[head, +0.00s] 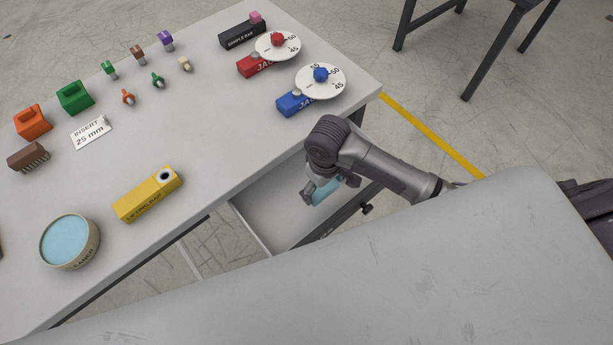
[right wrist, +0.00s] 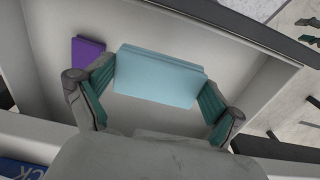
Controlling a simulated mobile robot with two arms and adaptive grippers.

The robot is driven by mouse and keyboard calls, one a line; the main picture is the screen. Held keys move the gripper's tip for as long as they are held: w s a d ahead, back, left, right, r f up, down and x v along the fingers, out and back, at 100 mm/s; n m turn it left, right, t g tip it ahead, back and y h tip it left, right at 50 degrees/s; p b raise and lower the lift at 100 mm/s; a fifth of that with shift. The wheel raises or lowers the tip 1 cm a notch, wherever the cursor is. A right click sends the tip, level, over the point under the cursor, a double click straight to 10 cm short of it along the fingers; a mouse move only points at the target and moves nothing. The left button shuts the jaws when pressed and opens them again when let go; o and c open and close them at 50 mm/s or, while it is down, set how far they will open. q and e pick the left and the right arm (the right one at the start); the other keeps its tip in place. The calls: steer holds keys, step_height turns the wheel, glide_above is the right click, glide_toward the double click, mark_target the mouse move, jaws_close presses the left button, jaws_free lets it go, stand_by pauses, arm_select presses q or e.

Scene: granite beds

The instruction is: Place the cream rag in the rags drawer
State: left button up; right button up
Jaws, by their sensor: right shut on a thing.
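My right gripper (head: 318,194) is shut on a folded light blue cloth (right wrist: 160,76), which lies between its two fingers in the right wrist view. The cloth looks light blue, not cream, and I see no cream rag. The gripper holds it over or inside the open drawer (head: 262,208) under the table edge; I cannot tell its exact height. In the right wrist view a small purple item (right wrist: 87,52) lies in the drawer, beside the left finger. My left gripper is not in view.
On the table (head: 215,140) stand a yellow block (head: 148,194), a round tin (head: 70,242) with a light blue top, red and blue blocks with dials (head: 320,81), and several small colored pegs. A grey surface (head: 400,265) spans the front. Floor lies beyond the table.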

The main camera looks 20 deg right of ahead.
steer(key=w+f, duration=0.1)
steer(key=w, duration=0.1)
steer(key=w+f, duration=0.1)
steer(key=w, duration=0.1)
steer(key=w+f, duration=0.2)
steer(key=shift+w+a+b, duration=0.3)
steer(key=shift+w+a, duration=0.1)
steer(key=shift+f, duration=2.05)
steer(key=shift+f, duration=0.1)
steer(key=shift+f, duration=0.15)
steer(key=o, duration=0.7)
step_height(320, 180, up, 12)
steer(key=shift+r+p, duration=0.25)
steer(key=shift+p, duration=0.15)
